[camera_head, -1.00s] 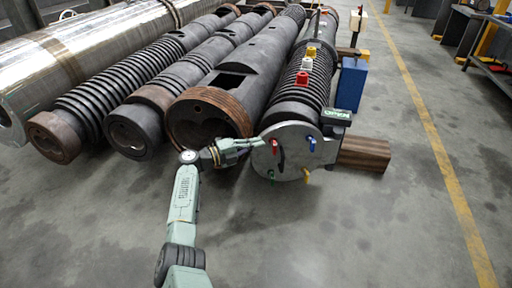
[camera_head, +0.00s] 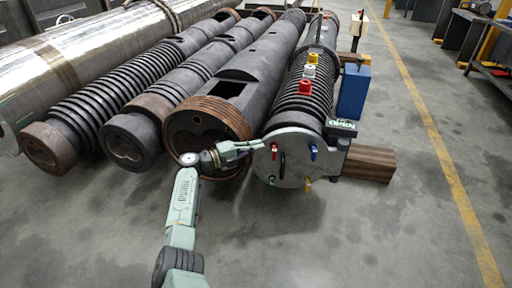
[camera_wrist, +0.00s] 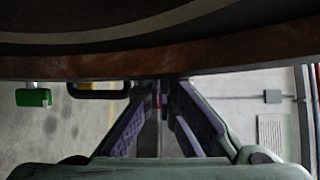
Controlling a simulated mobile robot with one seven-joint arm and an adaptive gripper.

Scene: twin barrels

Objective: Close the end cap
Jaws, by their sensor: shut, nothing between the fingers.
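The end cap (camera_head: 296,166) is a round grey disc at the front of the rightmost barrel (camera_head: 303,105). It carries red (camera_head: 274,150), blue (camera_head: 314,152), green (camera_head: 272,182) and yellow (camera_head: 308,184) handles and a black grip (camera_head: 282,161). Its face is turned to the head camera; I cannot tell whether any gap is left behind it. My gripper (camera_head: 260,144) is shut and empty, its tips at the cap's upper left edge; contact is unclear. In the wrist view my fingers (camera_wrist: 159,94) converge below a dark, brown-edged curved surface, with a green handle (camera_wrist: 33,97) at left.
A barrel with a brown threaded end (camera_head: 208,124) lies just left of the cap, close to my gripper. A brown block (camera_head: 368,163) and a blue box (camera_head: 353,90) stand to the right.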

